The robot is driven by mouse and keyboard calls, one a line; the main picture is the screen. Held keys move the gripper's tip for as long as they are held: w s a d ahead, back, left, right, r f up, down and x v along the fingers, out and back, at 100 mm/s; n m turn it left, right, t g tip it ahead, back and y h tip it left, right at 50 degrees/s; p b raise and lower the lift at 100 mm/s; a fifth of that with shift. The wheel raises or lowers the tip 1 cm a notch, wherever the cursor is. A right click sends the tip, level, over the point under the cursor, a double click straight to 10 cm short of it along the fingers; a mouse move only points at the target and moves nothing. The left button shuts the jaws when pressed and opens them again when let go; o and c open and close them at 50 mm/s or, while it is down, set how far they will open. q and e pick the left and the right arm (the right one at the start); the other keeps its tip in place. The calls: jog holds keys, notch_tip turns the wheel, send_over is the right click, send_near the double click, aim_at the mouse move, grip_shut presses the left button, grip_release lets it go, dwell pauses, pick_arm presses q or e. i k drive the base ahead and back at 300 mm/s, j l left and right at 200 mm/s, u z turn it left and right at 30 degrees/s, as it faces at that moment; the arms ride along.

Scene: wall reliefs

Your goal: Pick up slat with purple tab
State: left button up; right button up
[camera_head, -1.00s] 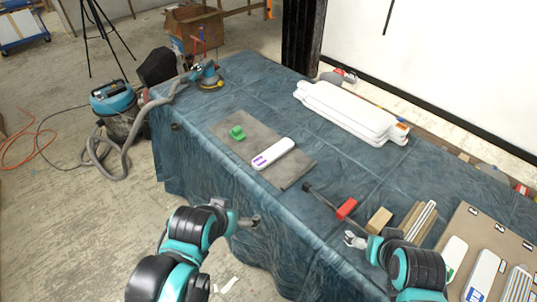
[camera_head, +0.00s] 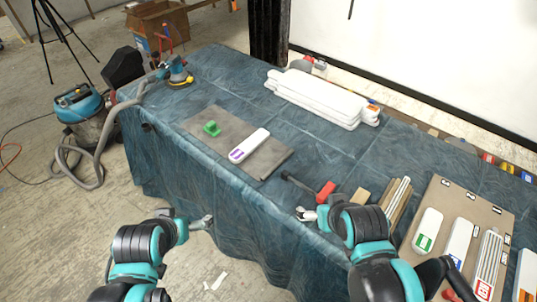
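A white slat with a purple tab (camera_head: 250,146) lies flat on a grey mat (camera_head: 272,166) on the cloth-covered table. The purple marking is at its left, near end. My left gripper (camera_head: 209,222) is empty, in front of the table's near edge, below and left of the slat. My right gripper (camera_head: 304,213) is empty at the near edge, right of the slat and close to a red-ended tool. Both look small, with their fingers apart. Neither touches the slat.
A red-handled tool (camera_head: 325,192) and wood pieces (camera_head: 360,196) lie to the right. A brown board (camera_head: 465,199) holds slats with other tabs. White slats (camera_head: 322,98) are stacked at the back. A sander (camera_head: 177,74) stands far left.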

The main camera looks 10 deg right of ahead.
aim_at(237, 156)
jog(key=z, duration=0.65)
jog(key=i+j+z, duration=0.1)
jog(key=j+z, duration=0.35)
jog(key=i+j+z, duration=0.1)
jog(key=j+z, duration=0.8)
jog(key=j, duration=0.4)
jog(key=k+j, duration=0.15)
jog(key=j, duration=0.25)
